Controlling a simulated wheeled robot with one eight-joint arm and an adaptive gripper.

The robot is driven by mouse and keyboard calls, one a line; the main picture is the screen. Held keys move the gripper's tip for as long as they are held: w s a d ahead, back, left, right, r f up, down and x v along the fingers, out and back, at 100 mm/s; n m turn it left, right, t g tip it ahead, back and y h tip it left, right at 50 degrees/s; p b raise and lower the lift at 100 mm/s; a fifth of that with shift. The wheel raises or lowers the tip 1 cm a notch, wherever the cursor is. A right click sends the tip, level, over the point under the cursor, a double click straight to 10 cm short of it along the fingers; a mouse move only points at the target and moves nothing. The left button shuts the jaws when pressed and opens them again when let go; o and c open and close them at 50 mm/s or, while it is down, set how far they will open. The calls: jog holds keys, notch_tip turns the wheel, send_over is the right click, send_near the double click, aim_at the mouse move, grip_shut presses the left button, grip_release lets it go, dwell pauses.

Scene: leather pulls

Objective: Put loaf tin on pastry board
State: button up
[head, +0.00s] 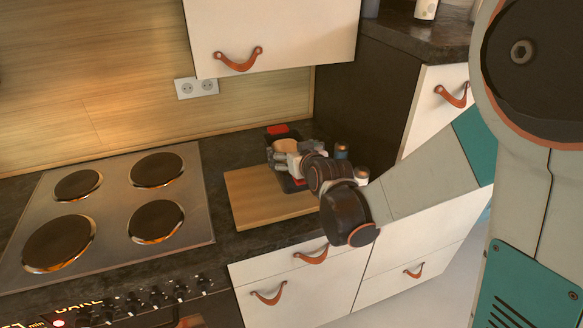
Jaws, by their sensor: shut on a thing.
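The pastry board (256,205) is a light wooden slab on the dark counter, right of the hob. A dark loaf tin (272,136) with red at its far end (277,129) shows behind and below my gripper (281,157). Its near part overlaps the board's right side in the head view. My gripper is shut on the tin; the fingers and wrist hide much of it. A beige rounded thing (285,146) shows just above the fingers; I cannot tell what it is. I cannot tell whether the tin touches the board.
A hob with black plates (112,207) lies to the left. A tall dark-sided cabinet (362,98) stands close behind on the right, and a wall cupboard (270,30) hangs above. Small jars (341,151) stand near my wrist. The board's left part is bare.

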jog(key=shift+f+b, duration=0.9)
jog(key=shift+f, duration=1.6)
jog(key=shift+r, duration=0.1)
jog(key=o, duration=1)
jog(key=shift+o, duration=0.2)
